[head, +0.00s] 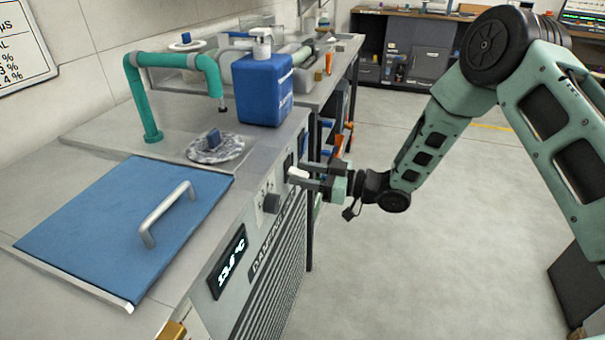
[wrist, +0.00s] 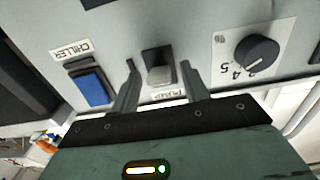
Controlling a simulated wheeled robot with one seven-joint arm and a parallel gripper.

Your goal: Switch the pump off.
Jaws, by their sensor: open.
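The pump switch (wrist: 160,70) is a grey rocker in a dark frame on the front panel. Its label (wrist: 167,95) reads PUMP upside down in the wrist view. My gripper (wrist: 158,67) is open and empty, with one finger on each side of the rocker. I cannot tell whether the fingertips touch the panel.
A blue CHILLER rocker (wrist: 93,87) sits left of the pump switch in the wrist view, and a numbered dial (wrist: 257,53) right of it. On top are a blue lid (head: 120,225) with a handle, a blue bottle (head: 262,90) and a green pipe (head: 175,60). The floor (head: 430,260) is clear.

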